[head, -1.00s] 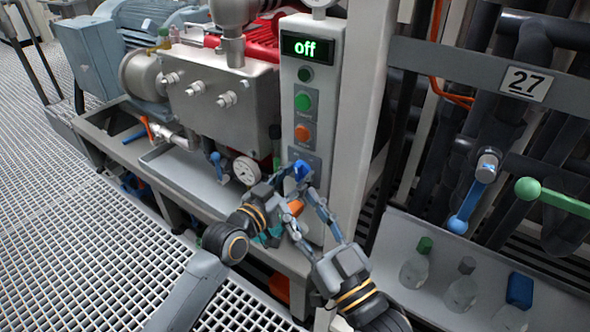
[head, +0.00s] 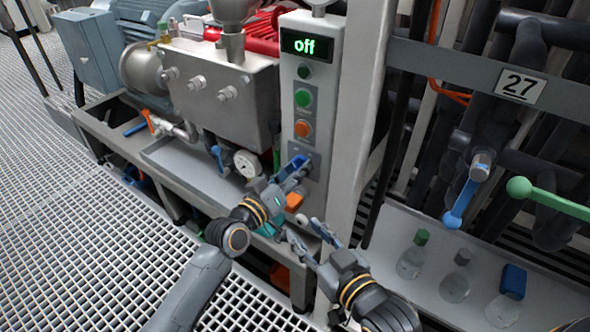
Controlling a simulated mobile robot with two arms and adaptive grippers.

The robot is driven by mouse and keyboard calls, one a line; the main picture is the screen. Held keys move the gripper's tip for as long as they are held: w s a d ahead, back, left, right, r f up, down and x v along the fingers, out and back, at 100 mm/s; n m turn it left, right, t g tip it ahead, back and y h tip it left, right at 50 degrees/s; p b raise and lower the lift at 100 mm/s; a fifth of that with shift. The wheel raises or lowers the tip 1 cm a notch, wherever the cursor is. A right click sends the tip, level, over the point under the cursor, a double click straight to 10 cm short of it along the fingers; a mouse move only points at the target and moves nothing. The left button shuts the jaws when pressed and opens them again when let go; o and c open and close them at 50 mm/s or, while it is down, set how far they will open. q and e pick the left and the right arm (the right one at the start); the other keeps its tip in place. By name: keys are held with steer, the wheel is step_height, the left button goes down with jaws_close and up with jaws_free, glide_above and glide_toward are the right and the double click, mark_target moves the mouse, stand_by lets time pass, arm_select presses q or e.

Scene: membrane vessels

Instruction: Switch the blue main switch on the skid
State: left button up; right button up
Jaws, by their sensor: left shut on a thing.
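The skid's control panel (head: 312,80) is a pale upright box with a lit display (head: 307,45) that reads "off". Below it are a green button (head: 303,97) and an orange button (head: 303,129). The blue main switch (head: 292,168) is low on the panel, partly hidden by my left gripper (head: 298,174). My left gripper is shut on the blue switch, reaching it from the lower left. My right gripper (head: 310,236) is open and empty, below the switch and apart from the panel.
A round gauge (head: 247,164) and a steel box (head: 225,90) are left of the panel. A grey post (head: 358,110) stands directly right of it. Further right are a blue-handled valve (head: 462,203), a green-handled lever (head: 548,198), and a shelf (head: 400,265) with several bottles.

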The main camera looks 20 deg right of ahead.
arm_select(q)
steer(key=o, duration=1.2)
steer(key=shift+c, duration=0.2)
steer(key=v, duration=1.2)
